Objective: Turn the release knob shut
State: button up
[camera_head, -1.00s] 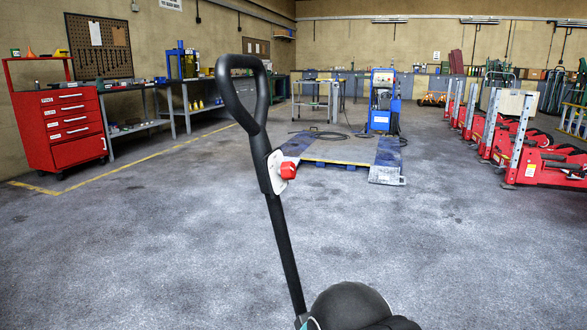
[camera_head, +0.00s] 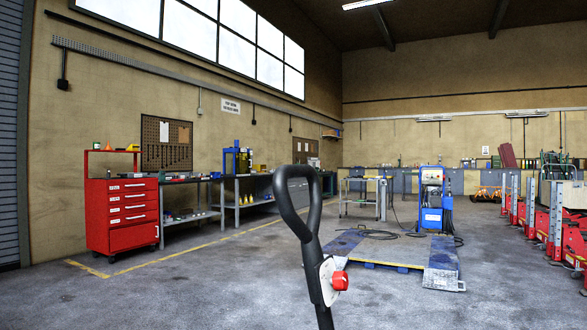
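The release knob (camera_head: 340,280) is a small red knob on a pale plate (camera_head: 327,278), fixed to the black jack handle (camera_head: 313,250). The handle rises from the bottom edge, tilted a little to the left, and ends in a loop grip at the top. The knob faces right in the picture. How far it is turned cannot be told from here. The rest of the jack is below the frame. My gripper is not in view, and nothing touches the knob or the handle in the visible part.
A red tool cabinet (camera_head: 124,215) and grey workbenches (camera_head: 257,200) line the left wall. A blue machine (camera_head: 432,215) stands behind a low platform (camera_head: 390,252). Several red jacks (camera_head: 543,235) are parked at right. The floor (camera_head: 220,290) left of the handle is clear.

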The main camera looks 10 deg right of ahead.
aim_at(339, 280)
jog(key=u, duration=1.65)
jog(key=k, duration=0.9)
jog(key=z, duration=1.05)
jog(key=i, duration=0.5)
jog(key=z, duration=0.05)
